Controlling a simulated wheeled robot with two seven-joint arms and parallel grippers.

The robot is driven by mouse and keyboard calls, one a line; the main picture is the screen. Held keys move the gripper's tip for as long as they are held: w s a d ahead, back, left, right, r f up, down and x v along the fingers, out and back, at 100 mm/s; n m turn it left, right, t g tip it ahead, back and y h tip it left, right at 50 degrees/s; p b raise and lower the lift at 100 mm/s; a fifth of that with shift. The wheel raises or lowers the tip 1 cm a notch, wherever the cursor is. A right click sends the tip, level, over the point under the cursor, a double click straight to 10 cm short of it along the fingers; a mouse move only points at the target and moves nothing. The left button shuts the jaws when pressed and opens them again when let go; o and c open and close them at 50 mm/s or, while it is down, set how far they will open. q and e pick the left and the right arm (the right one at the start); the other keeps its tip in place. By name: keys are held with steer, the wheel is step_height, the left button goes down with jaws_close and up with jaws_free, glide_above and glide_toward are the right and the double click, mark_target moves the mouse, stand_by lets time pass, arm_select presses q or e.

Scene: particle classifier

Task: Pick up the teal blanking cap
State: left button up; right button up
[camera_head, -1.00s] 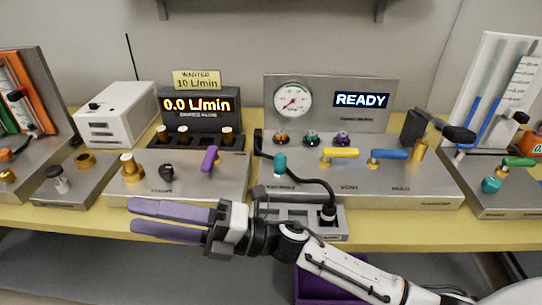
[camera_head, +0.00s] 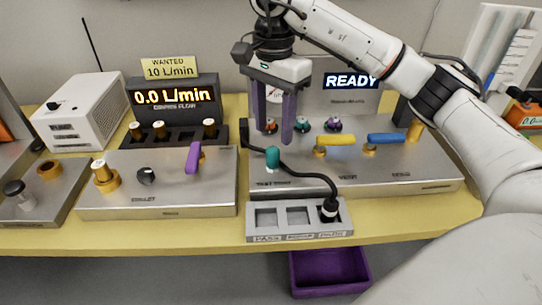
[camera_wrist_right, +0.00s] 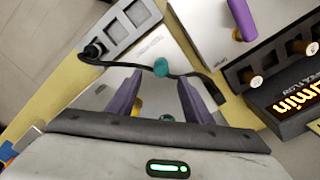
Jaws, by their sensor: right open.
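The teal blanking cap (camera_head: 272,157) stands upright on the left part of the steel panel with the gauge, beside a black hose. It also shows in the right wrist view (camera_wrist_right: 160,67), between and beyond the fingertips. My right gripper (camera_head: 273,134) points down with its two purple fingers apart, a little above and behind the cap in the head view. Nothing is between the fingers. Its fingers also show in the right wrist view (camera_wrist_right: 158,98). My left gripper is out of view.
The black hose (camera_head: 312,172) curves past the cap into a grey three-slot tray (camera_head: 258,233) in front. Yellow (camera_head: 336,140) and blue (camera_head: 386,138) lever handles stand to the right. Teal (camera_head: 302,124) and purple (camera_head: 333,124) fittings sit behind. A purple bin (camera_head: 330,272) is below the table edge.

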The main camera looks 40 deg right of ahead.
mark_target(273, 149)
step_height(273, 149, down, 8)
steer(key=shift+w+r, duration=0.15)
steer(key=shift+r, duration=0.05)
steer(key=shift+c, duration=0.4)
steer(key=c, duration=0.9)
steer(key=shift+r+p, duration=0.3)
steer(key=shift+r, duration=4.75)
